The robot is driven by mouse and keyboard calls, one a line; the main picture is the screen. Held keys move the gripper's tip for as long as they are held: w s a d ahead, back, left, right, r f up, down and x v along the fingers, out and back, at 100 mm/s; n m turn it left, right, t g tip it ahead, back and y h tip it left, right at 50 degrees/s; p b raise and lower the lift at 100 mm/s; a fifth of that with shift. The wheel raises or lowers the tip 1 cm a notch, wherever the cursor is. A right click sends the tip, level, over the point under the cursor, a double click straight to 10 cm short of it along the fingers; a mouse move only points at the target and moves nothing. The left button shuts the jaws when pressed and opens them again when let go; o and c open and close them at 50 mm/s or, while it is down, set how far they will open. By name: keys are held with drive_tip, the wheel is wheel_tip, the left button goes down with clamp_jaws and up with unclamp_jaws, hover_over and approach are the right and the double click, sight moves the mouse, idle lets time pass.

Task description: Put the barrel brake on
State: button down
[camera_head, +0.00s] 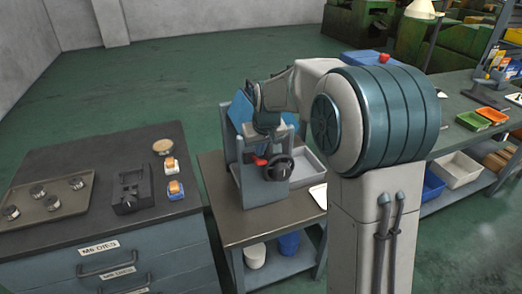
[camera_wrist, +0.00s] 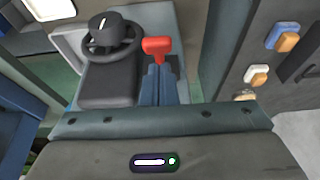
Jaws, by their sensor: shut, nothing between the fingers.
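A small grey-blue machine (camera_head: 262,190) stands on the brown-topped bench. On its front are a black handwheel (camera_head: 278,168) and a red handle (camera_head: 259,160), which looks like the brake lever. In the wrist view the red handle (camera_wrist: 157,47) has a T-shaped top and sits just right of the handwheel (camera_wrist: 112,36). My gripper (camera_wrist: 158,70) is shut and empty, its blue fingertips right at the lower side of the red handle. I cannot tell whether they touch it. The handle's lower part is hidden behind the fingers. In the head view my wrist covers the machine's top.
A dark cabinet top (camera_head: 95,190) at left holds a tray of round dies (camera_head: 47,201), a black block (camera_head: 131,190) and small orange-and-white pieces. A bench with coloured trays (camera_head: 473,121) is at right.

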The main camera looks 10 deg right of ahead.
drive_tip(key=shift+s+f, duration=0.2)
drive_tip(key=shift+f, duration=0.4)
drive_tip(key=shift+d, duration=0.1)
